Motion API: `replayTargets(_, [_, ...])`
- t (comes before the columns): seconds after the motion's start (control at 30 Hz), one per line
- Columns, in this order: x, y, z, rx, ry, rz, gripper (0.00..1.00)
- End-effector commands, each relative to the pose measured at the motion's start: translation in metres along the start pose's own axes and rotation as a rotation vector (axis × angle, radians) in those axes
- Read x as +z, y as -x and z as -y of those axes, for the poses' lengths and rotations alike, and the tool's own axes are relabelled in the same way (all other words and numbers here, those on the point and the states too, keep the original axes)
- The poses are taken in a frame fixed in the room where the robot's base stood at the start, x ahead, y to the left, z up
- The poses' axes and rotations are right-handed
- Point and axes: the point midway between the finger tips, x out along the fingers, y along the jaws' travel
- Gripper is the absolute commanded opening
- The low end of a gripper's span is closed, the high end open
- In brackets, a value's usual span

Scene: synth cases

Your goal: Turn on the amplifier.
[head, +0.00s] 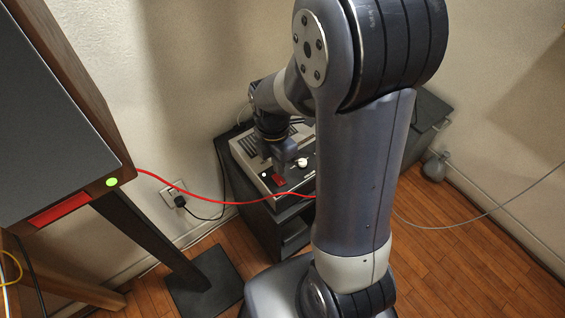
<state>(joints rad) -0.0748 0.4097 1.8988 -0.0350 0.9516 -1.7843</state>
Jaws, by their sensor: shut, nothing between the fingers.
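The amplifier (246,158) is a light grey box with a slotted top and a dark front panel, sitting on a black cabinet. Its panel shows a red switch (279,182), a white knob (301,162) and a small white dot or button at the left. My gripper (284,172) points down over the panel, shut and empty, its tips close to the red switch. I cannot tell whether they touch it. The switch's position is too small to read. My arm hides the amplifier's right part.
A speaker-like box (60,130) with a green light stands on a dark stand at the left. A red cable (225,203) runs from it past the amplifier's front. A black plug (180,201) sits in a wall outlet. A grey cable (470,221) hangs at right.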

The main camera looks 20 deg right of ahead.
Motion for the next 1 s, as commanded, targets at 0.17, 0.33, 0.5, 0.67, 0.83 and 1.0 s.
replayTargets(0.17, [-0.002, 0.041, 0.007, 0.008, -0.002, 0.001, 0.00])
replayTargets(0.33, [-0.002, 0.076, 0.016, 0.005, -0.001, 0.001, 0.00])
replayTargets(0.5, [-0.003, 0.096, 0.022, 0.002, -0.001, 0.000, 0.00])
replayTargets(0.67, [-0.003, 0.103, 0.024, 0.001, -0.001, 0.000, 0.00])
replayTargets(0.83, [-0.003, 0.104, 0.024, 0.000, -0.001, -0.001, 0.00])
replayTargets(1.0, [-0.003, 0.104, 0.024, 0.000, -0.001, 0.000, 0.00])
